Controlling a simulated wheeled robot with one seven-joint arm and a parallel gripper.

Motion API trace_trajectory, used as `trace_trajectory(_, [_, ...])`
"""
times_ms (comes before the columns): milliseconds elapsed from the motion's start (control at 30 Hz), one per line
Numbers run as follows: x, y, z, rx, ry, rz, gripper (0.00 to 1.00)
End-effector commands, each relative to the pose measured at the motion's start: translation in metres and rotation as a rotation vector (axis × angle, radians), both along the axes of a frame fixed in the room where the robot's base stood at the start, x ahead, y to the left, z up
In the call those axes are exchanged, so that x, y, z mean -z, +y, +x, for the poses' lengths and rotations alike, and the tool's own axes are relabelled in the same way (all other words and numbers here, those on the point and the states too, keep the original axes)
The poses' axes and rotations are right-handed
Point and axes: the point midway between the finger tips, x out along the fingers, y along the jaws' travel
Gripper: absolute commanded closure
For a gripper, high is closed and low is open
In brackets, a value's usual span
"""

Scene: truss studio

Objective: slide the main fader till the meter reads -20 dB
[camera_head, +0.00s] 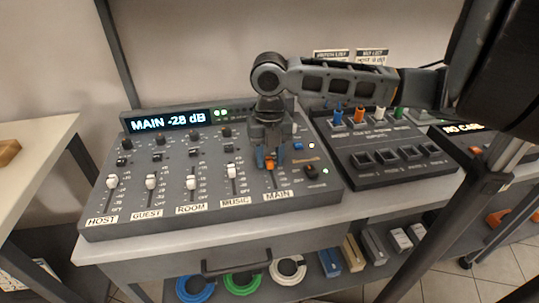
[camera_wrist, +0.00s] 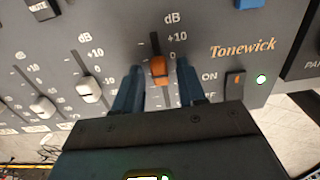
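The grey mixer (camera_head: 110,213) stands on the bench with its display (camera_head: 168,121) reading "MAIN -28 dB". The main fader has an orange cap (camera_head: 270,164), at the right end of the fader row above the "MAIN" label. My gripper (camera_head: 271,158) reaches down over it from above. In the wrist view the orange cap (camera_wrist: 158,70) lies between the two blue fingertips, with a narrow gap on each side, so the gripper (camera_wrist: 158,82) looks open around it. The lower part of the fader slot is hidden behind my gripper.
White-capped faders for HOST (camera_head: 112,181), GUEST (camera_head: 151,182), ROOM (camera_head: 191,183) and MUSIC (camera_head: 232,171) stand to the left. A power switch (camera_head: 311,171) sits right of the main fader. A second panel (camera_head: 395,165) with coloured levers stands at the right.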

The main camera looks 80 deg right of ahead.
Motion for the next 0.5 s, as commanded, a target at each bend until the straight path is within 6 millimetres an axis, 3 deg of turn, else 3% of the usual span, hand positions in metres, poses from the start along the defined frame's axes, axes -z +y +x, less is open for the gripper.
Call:
trace_trajectory(67, [-0.0001, 0.0001, 0.0001, 0.0, 0.0, 0.0, 0.68])
trace_trajectory(400, [-0.0003, 0.0002, 0.0001, 0.0, 0.0, 0.0, 1.0])
trace_trajectory(500, [-0.0003, 0.0002, 0.0001, 0.0, 0.0, 0.0, 1.0])
